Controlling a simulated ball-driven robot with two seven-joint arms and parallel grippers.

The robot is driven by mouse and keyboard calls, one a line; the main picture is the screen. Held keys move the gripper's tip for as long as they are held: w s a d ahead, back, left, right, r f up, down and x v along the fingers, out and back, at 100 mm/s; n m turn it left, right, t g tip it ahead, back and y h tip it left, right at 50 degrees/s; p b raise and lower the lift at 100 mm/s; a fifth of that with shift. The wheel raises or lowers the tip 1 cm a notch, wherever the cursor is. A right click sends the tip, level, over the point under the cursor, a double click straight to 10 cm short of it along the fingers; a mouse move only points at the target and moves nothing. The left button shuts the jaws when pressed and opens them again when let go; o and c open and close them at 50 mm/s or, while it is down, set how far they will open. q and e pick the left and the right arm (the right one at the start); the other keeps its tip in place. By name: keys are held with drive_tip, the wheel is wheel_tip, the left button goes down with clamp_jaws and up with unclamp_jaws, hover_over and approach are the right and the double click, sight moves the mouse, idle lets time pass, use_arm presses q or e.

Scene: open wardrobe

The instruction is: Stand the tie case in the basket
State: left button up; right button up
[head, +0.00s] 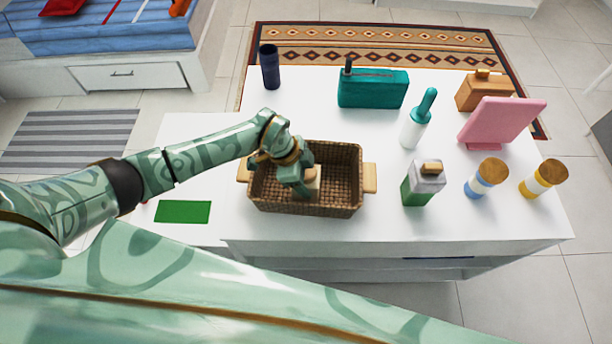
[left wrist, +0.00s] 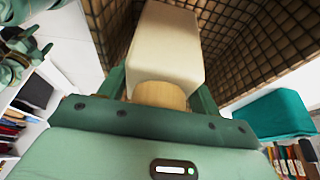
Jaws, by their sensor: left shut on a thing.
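The tie case, a cream box with a round wooden end (left wrist: 168,48), is between the fingers of my left gripper (left wrist: 162,92) in the left wrist view. In the head view my left gripper (head: 300,188) reaches down into the basket (head: 330,208) and is shut on the case (head: 314,184), which is mostly hidden by the gripper. The basket is brown wicker with two wooden handles. Its woven wall (left wrist: 250,45) also shows around the case in the left wrist view. Whether the case touches the basket floor I cannot tell. My right gripper is not in view.
On the white top (head: 225,130) stand a dark cup (head: 269,66), a teal case (head: 372,89), a teal-capped bottle (head: 417,122), a pink panel (head: 500,122), a green-grey bottle (head: 423,184) and two wooden-lidded jars (head: 486,178). A green flat piece (head: 183,212) lies left of the basket.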

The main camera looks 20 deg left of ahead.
use_arm(q)
drive_tip(key=o, duration=0.8)
drive_tip(key=shift+f, duration=0.1)
drive_tip(key=shift+a+r, duration=0.1)
drive_tip(key=shift+r, duration=0.4)
drive_tip(key=p+v, duration=0.2)
drive_tip(key=v, duration=0.9)
drive_tip(key=shift+a+r+p, duration=0.1)
drive_tip(key=shift+p, duration=0.2)
